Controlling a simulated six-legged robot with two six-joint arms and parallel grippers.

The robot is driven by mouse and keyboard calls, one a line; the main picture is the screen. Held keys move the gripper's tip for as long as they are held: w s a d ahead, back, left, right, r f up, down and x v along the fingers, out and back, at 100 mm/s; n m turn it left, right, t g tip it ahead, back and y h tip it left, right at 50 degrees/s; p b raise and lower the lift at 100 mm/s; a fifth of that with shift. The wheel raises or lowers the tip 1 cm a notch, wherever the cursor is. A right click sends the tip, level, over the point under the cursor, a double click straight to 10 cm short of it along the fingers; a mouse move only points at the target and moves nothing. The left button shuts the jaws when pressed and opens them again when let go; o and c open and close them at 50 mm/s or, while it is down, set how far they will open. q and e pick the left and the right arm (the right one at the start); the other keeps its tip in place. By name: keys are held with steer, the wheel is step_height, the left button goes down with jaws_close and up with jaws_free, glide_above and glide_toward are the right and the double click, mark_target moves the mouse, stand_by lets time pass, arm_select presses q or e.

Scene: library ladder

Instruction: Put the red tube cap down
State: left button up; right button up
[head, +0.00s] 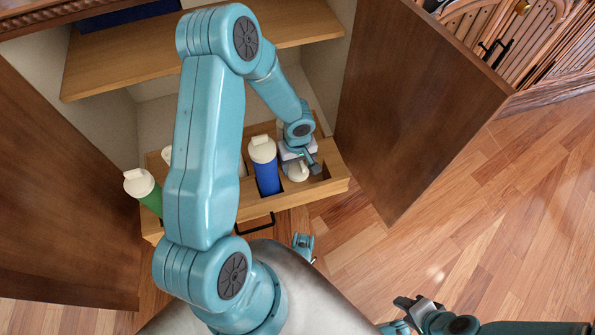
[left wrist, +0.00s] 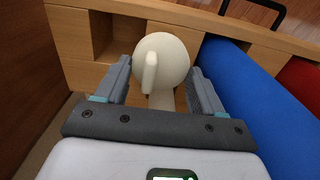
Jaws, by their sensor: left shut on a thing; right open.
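My left gripper (head: 299,168) is shut on a cream cap (left wrist: 172,58). In the left wrist view the round cap with its raised loop sits between the two fingers. In the head view the cap (head: 299,174) shows just below the fingers, over the right part of the wooden rack (head: 215,222). I cannot tell whether it touches the rack. A red tube (left wrist: 303,82) shows partly at the right edge of the left wrist view; my arm hides that area in the head view. My right gripper (head: 418,305) is open and empty, low over the floor.
A blue tube (head: 267,179) with a cream cap stands in the rack beside my left gripper. A green tube (head: 149,195) with a cream cap leans at the left. Open cabinet doors (head: 420,95) flank the rack, and a shelf (head: 290,25) lies above.

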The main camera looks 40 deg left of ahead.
arm_select(q)
step_height(320, 180, down, 4)
steer(key=shift+r+b, duration=0.1)
steer(key=shift+b, duration=0.55)
arm_select(e)
steer(key=shift+w+d+f, duration=0.15)
steer(key=shift+w+f, duration=0.15)
steer(key=shift+f, duration=0.5)
arm_select(q)
steer(key=o, duration=0.7)
arm_select(e)
steer(key=shift+w+f+t, duration=0.2)
steer(key=shift+f+t, duration=0.05)
steer(key=shift+t, duration=0.05)
